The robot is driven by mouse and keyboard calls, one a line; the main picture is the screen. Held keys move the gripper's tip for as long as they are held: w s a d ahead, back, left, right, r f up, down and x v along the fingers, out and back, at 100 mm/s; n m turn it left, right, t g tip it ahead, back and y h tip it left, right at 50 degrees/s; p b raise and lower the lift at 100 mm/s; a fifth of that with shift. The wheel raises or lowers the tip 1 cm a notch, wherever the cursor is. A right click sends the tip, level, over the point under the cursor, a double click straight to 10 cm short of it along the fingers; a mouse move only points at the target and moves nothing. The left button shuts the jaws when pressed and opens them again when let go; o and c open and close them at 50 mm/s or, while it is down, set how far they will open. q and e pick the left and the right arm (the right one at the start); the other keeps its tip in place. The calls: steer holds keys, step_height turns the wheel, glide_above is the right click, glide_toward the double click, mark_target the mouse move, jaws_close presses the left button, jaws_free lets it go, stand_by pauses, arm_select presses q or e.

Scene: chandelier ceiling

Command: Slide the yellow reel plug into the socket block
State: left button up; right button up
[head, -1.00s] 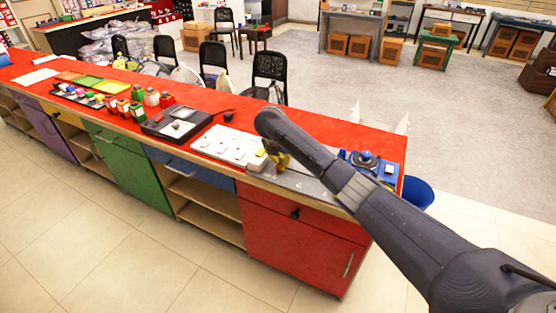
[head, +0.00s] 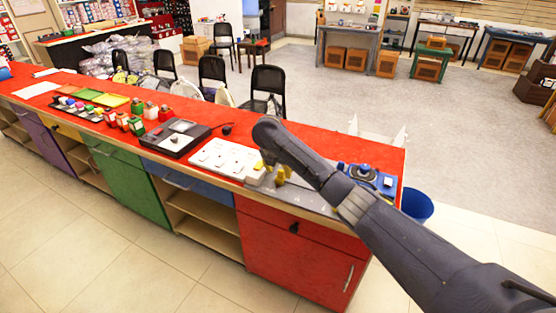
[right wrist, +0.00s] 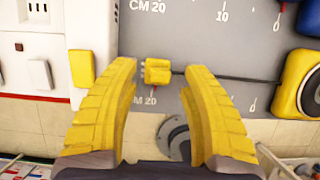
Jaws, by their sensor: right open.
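In the right wrist view, the small yellow plug (right wrist: 156,71) lies on the grey mat (right wrist: 185,40), between my right gripper's fingertips (right wrist: 159,67) with gaps on both sides. A dark cable runs right from it to the yellow reel (right wrist: 299,85), cut by the frame edge. The white socket block (right wrist: 58,45), with switches and a yellow piece on its near edge, is left of the gripper. My right gripper (head: 280,180) is open and empty. In the head view it is low over the counter beside the socket block (head: 222,155); the arm hides the plug there. My left gripper is out of view.
The red counter (head: 325,135) holds a blue device (head: 361,173) right of my right arm and a black tray (head: 175,138) left of the block. Several small bottles stand further left. In the wrist view, the counter's front edge lies close below the mat.

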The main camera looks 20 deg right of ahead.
steer(key=v, duration=1)
steer(key=shift+r, duration=0.2)
steer(key=shift+d, duration=0.1)
steer(key=shift+c, duration=0.3)
